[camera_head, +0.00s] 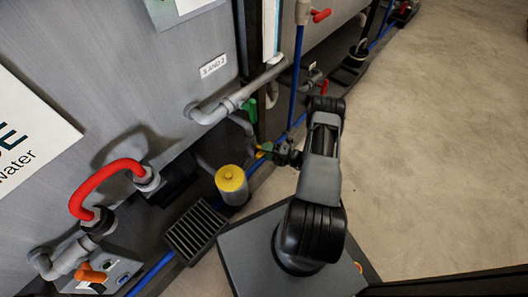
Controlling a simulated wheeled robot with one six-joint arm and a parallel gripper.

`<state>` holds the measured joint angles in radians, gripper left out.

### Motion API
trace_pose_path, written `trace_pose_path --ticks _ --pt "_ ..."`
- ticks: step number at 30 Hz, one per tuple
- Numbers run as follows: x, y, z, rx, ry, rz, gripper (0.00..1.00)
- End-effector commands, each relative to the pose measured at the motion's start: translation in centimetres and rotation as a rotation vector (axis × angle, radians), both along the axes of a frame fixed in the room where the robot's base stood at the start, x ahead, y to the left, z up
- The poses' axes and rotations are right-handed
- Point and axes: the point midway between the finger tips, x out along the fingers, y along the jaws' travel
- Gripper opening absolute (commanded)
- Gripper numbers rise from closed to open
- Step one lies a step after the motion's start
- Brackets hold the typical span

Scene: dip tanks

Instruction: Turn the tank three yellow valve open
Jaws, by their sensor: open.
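A small yellow valve handle (266,147) shows low beside the tank wall, at the blue pipe near the floor. My gripper (277,153) is right beside it on its right, open. The view is too small and dark to tell whether the fingers touch the handle or stand around it. Part of the valve is hidden behind the gripper and pipes. The grey tank (150,75) stands at the left, with a small white label (213,65) that seems to read "3 AND 2".
A yellow-topped cylinder (231,179) and a black grate (194,232) stand left of my arm. A green handle (250,110), a red hose (98,180), an orange handle (90,273) and red handles (320,15) are around. The floor (430,150) at right is clear.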

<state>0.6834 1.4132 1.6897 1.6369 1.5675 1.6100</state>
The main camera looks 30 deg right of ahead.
Motion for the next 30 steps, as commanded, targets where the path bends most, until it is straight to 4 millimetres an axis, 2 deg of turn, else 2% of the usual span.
trace_pose_path --ticks 6,14,30 --pt "0.7 0.75 0.02 -0.001 -0.001 0.0 0.49" --pt "0.74 0.8 0.05 -0.001 -0.001 0.0 0.49" --pt "0.72 0.78 0.03 -0.001 -0.001 0.0 0.0"
